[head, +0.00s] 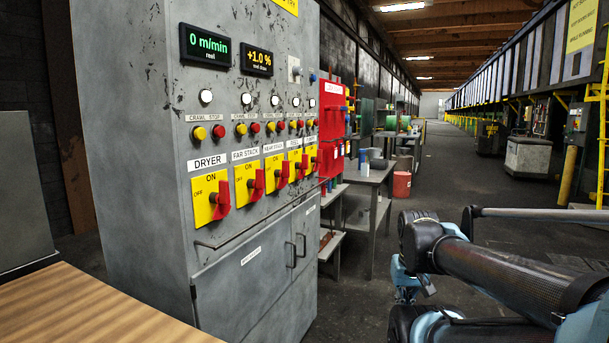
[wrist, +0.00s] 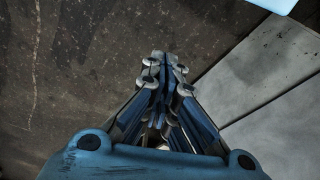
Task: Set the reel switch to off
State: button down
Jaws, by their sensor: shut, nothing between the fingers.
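A row of several red rotary handles on yellow ON/OFF plates runs along the front of the grey control cabinet (head: 130,120) in the head view. The nearest labels read DRYER and FAR STACK; the farther ones are too small to read surely, so I cannot tell which is the reel switch. The dryer switch (head: 221,198) and far stack switch (head: 257,186) have their handles roughly upright, with ON above and OFF to the left. My gripper (wrist: 165,60) is shut and empty in the wrist view, above dark floor and apart from the switches.
Displays show 0 m/min (head: 207,48) and +1.0 % (head: 257,59). Below the switches are a rail and cabinet doors (head: 250,290) with handles. A wooden surface (head: 90,305) is at lower left. A workbench (head: 368,177) stands beyond the cabinet. The aisle floor (head: 465,170) is open.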

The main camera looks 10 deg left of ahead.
jog(key=c, duration=2.1)
grip_release()
jog(key=o, duration=0.5)
jog(key=shift+a+r+m+y, duration=0.3)
jog(key=shift+a+r, duration=0.3)
jog(key=shift+r, duration=0.25)
jog(key=shift+o, duration=0.2)
jog(key=m+t+y, duration=0.4)
jog(key=m+y, duration=1.2)
jog(key=m, duration=0.5)
send_near(305, 160)
jog(key=x, duration=1)
jog(key=shift+w+f, duration=0.1)
jog(key=shift+w, duration=0.35)
jog(key=shift+c, duration=0.6)
